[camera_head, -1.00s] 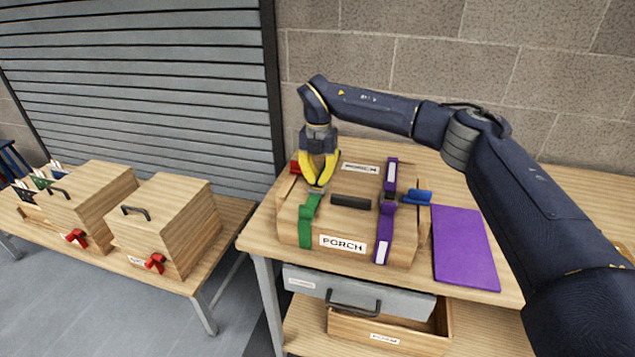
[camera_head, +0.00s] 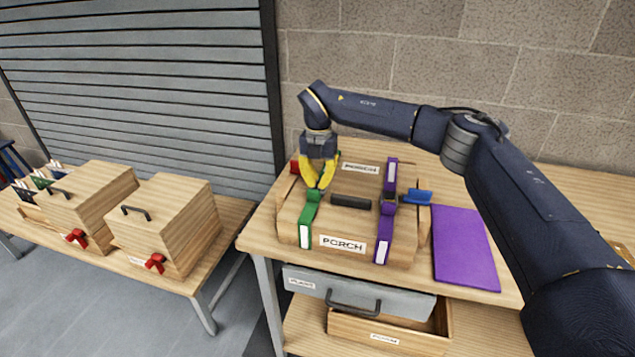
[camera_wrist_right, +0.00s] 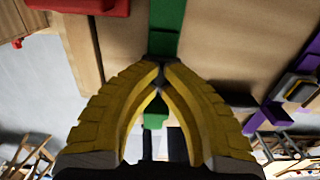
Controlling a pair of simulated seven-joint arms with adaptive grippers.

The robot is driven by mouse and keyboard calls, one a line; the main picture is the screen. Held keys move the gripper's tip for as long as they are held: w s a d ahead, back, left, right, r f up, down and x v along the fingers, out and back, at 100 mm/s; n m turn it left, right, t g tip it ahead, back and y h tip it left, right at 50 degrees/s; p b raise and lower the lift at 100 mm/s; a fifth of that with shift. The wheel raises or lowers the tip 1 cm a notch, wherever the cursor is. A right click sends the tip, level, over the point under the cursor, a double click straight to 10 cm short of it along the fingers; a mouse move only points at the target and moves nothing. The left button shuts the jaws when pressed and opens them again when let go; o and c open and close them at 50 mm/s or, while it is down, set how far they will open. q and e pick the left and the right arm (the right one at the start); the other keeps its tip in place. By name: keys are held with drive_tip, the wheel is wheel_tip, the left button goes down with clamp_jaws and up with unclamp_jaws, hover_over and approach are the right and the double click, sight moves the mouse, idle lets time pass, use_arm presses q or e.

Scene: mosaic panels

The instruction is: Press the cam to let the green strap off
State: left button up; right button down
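The green strap (camera_head: 309,207) runs over the left part of a wooden PORCH box (camera_head: 350,222). Its front end hangs down the box face and shows a white patch. My right gripper (camera_head: 319,187) points down at the strap on the box top, its yellow fingertips together at the cam area. In the right wrist view the fingertips (camera_wrist_right: 160,66) meet over the green strap (camera_wrist_right: 167,28), with a dark part at the tips. The cam itself is mostly hidden by the fingers. I cannot tell whether the tips touch it. My left gripper is out of view.
A purple strap (camera_head: 386,225) with a buckle crosses the box on the right, beside a blue part (camera_head: 417,196). A red part (camera_head: 295,167) sits at the back left. A purple mat (camera_head: 464,247) lies right of the box. A drawer (camera_head: 355,291) is below.

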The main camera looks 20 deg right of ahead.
drive_tip(key=shift+r, duration=4)
